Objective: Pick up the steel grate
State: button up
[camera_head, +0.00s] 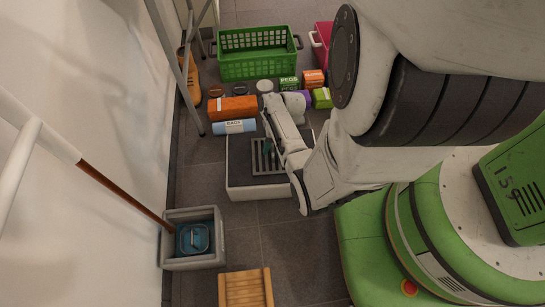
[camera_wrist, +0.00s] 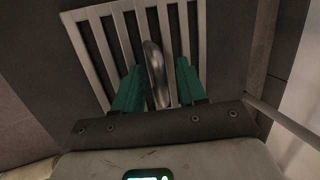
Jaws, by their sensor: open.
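The steel grate (camera_head: 256,158) is a flat, slotted metal panel lying on the dark top of a low white-sided block (camera_head: 240,174). It also fills the upper part of the wrist view (camera_wrist: 84,48), with a rounded metal handle (camera_wrist: 154,62) standing along its middle. My gripper (camera_wrist: 158,72) is open above the grate, with one teal finger on each side of the handle. A gap shows between the handle and each finger.
A green crate (camera_head: 258,64), an orange box (camera_head: 232,108), a blue roll (camera_head: 234,127) and several cans stand behind the block. A grey bin (camera_head: 190,263) with a blue item and a wooden slatted piece (camera_head: 245,289) are in front. Ladder legs (camera_head: 186,70) stand at left.

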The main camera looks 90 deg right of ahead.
jog(key=shift+f, duration=0.1)
grip_shut()
dwell(0.3)
